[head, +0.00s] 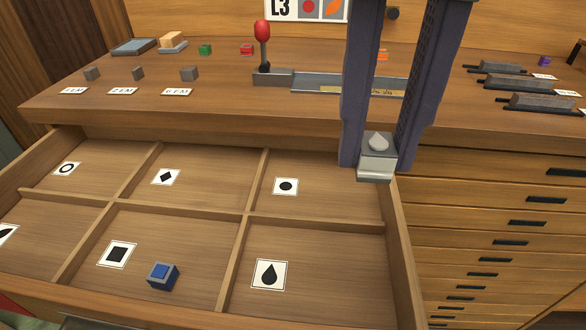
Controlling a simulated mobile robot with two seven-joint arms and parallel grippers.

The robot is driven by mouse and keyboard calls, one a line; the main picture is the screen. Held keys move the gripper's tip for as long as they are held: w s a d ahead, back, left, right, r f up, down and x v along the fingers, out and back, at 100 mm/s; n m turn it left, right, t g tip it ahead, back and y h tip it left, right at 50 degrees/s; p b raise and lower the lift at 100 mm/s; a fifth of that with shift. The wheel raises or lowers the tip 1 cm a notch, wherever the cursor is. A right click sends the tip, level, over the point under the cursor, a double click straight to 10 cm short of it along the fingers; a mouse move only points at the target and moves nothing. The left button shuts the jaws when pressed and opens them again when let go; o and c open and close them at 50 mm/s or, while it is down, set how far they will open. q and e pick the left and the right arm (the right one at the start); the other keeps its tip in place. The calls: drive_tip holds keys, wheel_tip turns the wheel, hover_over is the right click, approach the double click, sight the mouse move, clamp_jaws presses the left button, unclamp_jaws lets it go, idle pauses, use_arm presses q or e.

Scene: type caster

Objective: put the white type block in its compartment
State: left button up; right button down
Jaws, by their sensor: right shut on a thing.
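The white type block (377,158) is a grey metal block with a white drop shape on its top. My right gripper (376,168) comes down from above and is shut on it, one finger on each side. It hangs at the right side of the open drawer (404,254), near the back right compartment. The drawer's front right compartment has a card with a black drop (269,275). The back right compartment has a card with a black circle (286,186). My left gripper is not in view.
A blue-topped block (163,276) sits in the compartment with the square card (117,254). Other compartments hold only cards. Low dividers (235,262) separate them. On the bench behind are a red-knobbed lever (262,45), small grey blocks (189,73) and dark bars (541,102).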

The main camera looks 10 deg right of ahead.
drive_tip(key=b, duration=0.4)
hover_over(340, 301)
wheel_tip(340, 301, down, 15)
drive_tip(key=shift+r, duration=0.2)
drive_tip(key=shift+f+b, duration=0.4)
drive_tip(key=shift+f, duration=2.25)
drive_tip(key=shift+f, duration=0.15)
drive_tip(key=c, duration=0.7)
unclamp_jaws()
drive_tip(key=shift+r+p, duration=1.6)
drive_tip(key=shift+r, duration=4.6)
